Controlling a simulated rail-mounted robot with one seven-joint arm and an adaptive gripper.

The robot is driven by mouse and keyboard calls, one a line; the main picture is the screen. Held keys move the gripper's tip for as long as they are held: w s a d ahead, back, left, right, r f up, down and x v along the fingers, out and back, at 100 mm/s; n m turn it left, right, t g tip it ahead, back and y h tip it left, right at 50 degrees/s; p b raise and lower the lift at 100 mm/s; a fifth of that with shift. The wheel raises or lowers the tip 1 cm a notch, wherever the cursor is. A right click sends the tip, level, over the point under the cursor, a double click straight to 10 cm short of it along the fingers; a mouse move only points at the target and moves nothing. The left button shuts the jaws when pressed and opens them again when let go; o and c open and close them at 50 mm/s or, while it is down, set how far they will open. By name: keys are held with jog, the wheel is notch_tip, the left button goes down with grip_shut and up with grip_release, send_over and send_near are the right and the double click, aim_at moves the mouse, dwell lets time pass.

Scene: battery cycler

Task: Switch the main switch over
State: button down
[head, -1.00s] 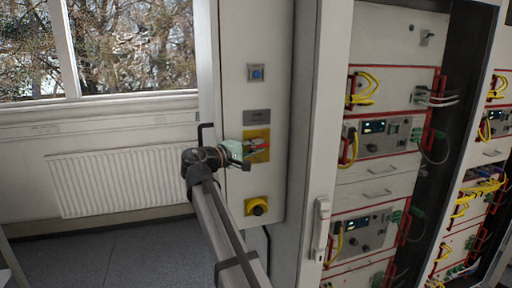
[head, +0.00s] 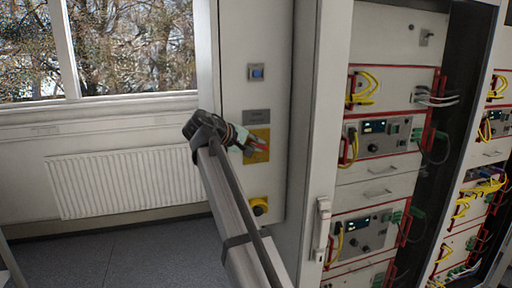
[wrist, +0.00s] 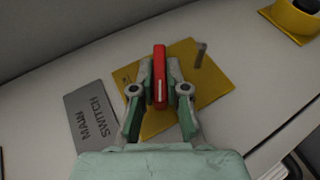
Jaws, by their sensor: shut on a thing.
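The main switch is a red handle (wrist: 159,75) on a square yellow plate (wrist: 205,75), seen close up in the wrist view. My gripper (wrist: 159,88) is shut on the red handle, with one finger on each side. The handle stands at a slant to the plate's edges. A grey label reading MAIN SWITCH (wrist: 92,118) is beside the plate. In the head view the yellow plate (head: 262,133) is on the pale cabinet panel, and my gripper (head: 254,144) reaches it from the left, tilted downward. The gripper partly hides the handle there.
A blue button (head: 257,73) is above the switch, and a round black knob on a yellow base (head: 259,206) is below it. Racks with yellow and green cables (head: 385,135) stand to the right. A radiator (head: 130,180) is behind at left.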

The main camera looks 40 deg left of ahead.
jog(key=g+y, duration=0.1)
jog(key=m+g+y, duration=0.1)
jog(key=g, duration=0.3)
jog(key=shift+w+d+r+m+y, duration=0.15)
jog(key=shift+w+r+m+y, duration=0.15)
jog(key=shift+w+r+y, duration=0.1)
jog(key=g+y, duration=0.1)
jog(key=g, duration=0.1)
jog(key=m+g+y, duration=0.1)
jog(key=g+y, duration=0.1)
jog(key=g, duration=0.1)
jog(key=shift+d, duration=0.15)
jog(key=shift+f, duration=0.1)
jog(key=c, duration=1.2)
grip_release()
jog(key=v, duration=1.2)
jog(key=shift+w, duration=0.2)
